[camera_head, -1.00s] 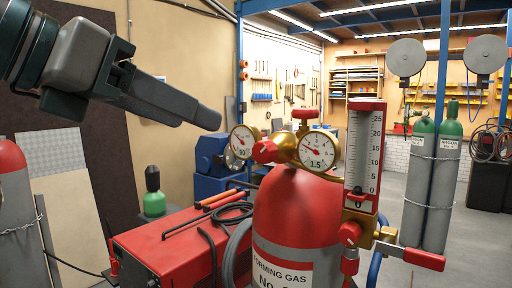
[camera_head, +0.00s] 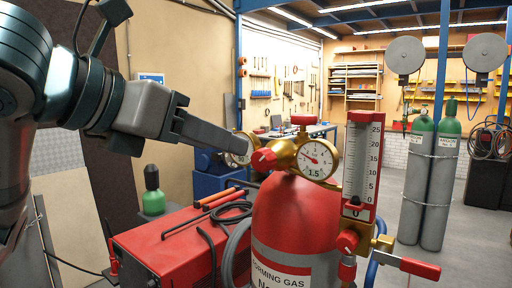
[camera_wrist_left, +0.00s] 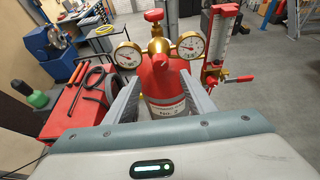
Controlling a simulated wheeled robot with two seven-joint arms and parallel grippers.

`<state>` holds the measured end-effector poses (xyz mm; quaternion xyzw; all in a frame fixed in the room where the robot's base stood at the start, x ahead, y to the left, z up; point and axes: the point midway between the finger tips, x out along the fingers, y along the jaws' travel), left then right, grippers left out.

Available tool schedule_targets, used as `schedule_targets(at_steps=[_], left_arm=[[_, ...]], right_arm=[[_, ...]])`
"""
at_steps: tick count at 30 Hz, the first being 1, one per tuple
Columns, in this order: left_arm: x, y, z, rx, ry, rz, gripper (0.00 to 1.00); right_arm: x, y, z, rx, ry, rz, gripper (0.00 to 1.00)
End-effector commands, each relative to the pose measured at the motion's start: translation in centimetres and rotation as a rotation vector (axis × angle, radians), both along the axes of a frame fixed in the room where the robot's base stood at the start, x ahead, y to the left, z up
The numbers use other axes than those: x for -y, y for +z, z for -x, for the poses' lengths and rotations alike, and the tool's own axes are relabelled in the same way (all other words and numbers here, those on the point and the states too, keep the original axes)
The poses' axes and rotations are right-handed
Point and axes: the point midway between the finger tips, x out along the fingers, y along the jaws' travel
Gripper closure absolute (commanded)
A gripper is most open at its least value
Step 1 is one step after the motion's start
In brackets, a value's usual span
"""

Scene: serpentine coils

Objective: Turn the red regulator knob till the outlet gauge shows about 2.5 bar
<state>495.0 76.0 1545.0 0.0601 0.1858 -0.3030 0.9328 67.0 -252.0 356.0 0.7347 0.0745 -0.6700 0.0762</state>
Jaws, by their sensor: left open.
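The red regulator knob (camera_head: 264,160) sticks out from the front of the brass regulator (camera_head: 284,152) on a red-topped gas cylinder (camera_head: 295,215). It also shows in the wrist view (camera_wrist_left: 160,62). The right gauge (camera_head: 317,160) has a white face marked 1.5, its needle pointing to the upper left. My right gripper is out of view.
A flowmeter (camera_head: 360,160) with a red-handled valve (camera_head: 420,268) stands right of the regulator. A red valve handwheel (camera_head: 304,120) sits on top. A red box (camera_head: 170,250) with rods and cable lies left. Two green-topped cylinders (camera_head: 420,185) stand at the back right.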

Motion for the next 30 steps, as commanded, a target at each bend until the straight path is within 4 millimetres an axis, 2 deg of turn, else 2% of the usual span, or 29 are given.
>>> schedule_targets(at_steps=[1, 15, 22, 30], left_arm=[[0.6, -0.1, -0.7, -0.005, -0.001, -0.002, 0.5], [4.9, -3.2, -6.7, -0.004, -0.001, -0.001, 0.5], [6.0, -4.1, -8.2, -0.001, 0.0, 0.0, 0.5], [6.2, -4.3, -8.5, 0.001, 0.0, 0.001, 0.5]], right_arm=[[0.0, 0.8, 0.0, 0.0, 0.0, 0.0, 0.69], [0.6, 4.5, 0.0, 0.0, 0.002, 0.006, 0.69], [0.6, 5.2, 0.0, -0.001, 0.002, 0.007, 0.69], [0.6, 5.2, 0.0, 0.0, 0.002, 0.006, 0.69]])
